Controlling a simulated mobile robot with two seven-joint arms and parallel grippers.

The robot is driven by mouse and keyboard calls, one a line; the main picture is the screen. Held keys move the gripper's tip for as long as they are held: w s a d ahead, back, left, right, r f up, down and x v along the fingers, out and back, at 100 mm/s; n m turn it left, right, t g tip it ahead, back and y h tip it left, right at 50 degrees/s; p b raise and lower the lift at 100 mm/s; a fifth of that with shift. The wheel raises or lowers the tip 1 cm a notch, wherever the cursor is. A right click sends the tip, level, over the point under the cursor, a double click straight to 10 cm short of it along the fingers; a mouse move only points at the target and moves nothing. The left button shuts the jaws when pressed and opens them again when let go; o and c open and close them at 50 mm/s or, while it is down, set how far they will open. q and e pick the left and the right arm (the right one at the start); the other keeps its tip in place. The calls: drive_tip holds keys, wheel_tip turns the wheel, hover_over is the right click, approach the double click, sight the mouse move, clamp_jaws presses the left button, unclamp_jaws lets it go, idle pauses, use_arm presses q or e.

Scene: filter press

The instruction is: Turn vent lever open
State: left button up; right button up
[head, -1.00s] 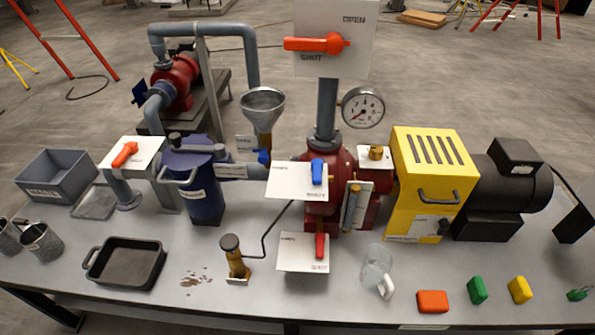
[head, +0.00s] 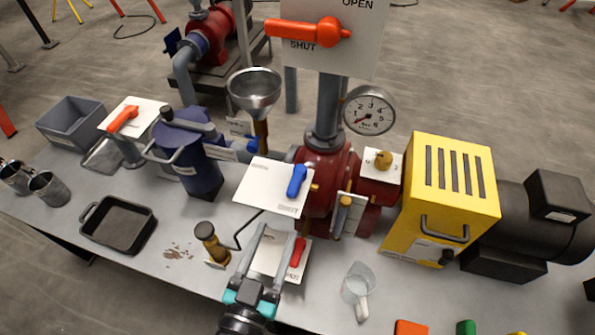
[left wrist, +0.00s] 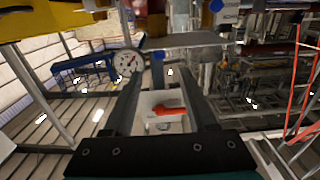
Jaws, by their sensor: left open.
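The large red lever (head: 310,32) on the top upright plate points left, by SHUT. A blue lever (head: 297,181) sits on the middle plate (head: 262,184). A smaller red lever (head: 298,252) sits on the lower plate (head: 267,255). My left gripper (head: 275,232) is open and empty, its fingers in front of the lower plate and partly hiding it. In the left wrist view, apparently upside down, the large red lever (left wrist: 167,109) appears between the open fingers (left wrist: 163,80), farther off. My right gripper is not in view.
A pressure gauge (head: 369,110) stands right of the column. A yellow housing (head: 440,190) stands at right, a funnel (head: 254,92) behind.

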sight(298, 176)
use_arm(q)
drive_tip(key=x, duration=1.5)
drive_tip(key=shift+d+b, duration=0.1)
drive_tip(key=shift+b, duration=0.25)
drive_tip(key=shift+c, duration=0.4)
clamp_jaws()
